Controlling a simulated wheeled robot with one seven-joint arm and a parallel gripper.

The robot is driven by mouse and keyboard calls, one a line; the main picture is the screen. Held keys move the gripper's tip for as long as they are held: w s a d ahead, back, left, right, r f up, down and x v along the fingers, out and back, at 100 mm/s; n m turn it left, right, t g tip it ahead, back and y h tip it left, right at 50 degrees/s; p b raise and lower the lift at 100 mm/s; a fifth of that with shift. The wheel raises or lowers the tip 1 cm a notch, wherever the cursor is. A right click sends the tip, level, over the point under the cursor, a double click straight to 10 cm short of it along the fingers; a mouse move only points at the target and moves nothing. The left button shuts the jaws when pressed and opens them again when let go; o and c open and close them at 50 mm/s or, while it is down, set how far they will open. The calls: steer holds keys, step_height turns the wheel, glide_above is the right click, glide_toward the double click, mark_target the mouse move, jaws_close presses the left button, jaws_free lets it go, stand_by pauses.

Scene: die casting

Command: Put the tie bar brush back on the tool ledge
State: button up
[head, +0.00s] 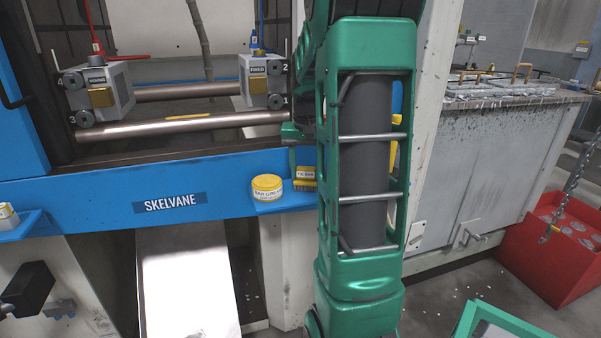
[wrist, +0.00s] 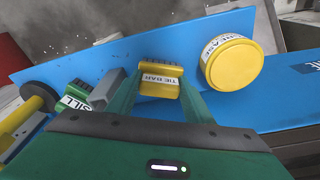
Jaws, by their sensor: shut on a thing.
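The tie bar brush (wrist: 158,88) is a yellow block with a white "TIE BAR" label. My gripper (wrist: 160,80) is shut on it, with one green finger on each side. The blue tool ledge (wrist: 118,60) lies under and around the brush in the wrist view. In the head view the brush (head: 305,184) shows at the level of the ledge (head: 268,207), just right of a yellow tub. I cannot tell whether its underside touches the ledge. My arm hides most of the gripper and the right part of the ledge in the head view.
The yellow grease tub (head: 267,187) stands on the ledge right of the brush in the wrist view (wrist: 230,62). A green brush labelled "SILL" (wrist: 75,102) and a grey piece (wrist: 106,88) lie to its left. Tie bars (head: 180,129) run behind the blue machine beam.

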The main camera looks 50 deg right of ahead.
steer(key=o, duration=1)
steer(key=shift+f, duration=0.1)
step_height(320, 180, up, 12)
steer(key=s+a, duration=0.1)
steer(key=a, duration=0.1)
steer(key=s+a+f+n, duration=0.1)
steer(key=s+a+f, duration=0.3)
steer(key=s+a, duration=0.2)
steer(key=s+a+f+n+y, duration=0.1)
steer(key=s+a+f+n, duration=0.1)
steer(key=s+a+f, duration=0.3)
steer(key=s+a+f+n+g, duration=0.1)
steer(key=s+a+f, duration=0.4)
steer(key=s+a, duration=0.3)
steer(key=shift+s+a+f+y, duration=0.2)
steer(key=shift+a+y, duration=0.1)
steer(key=shift+a, duration=0.1)
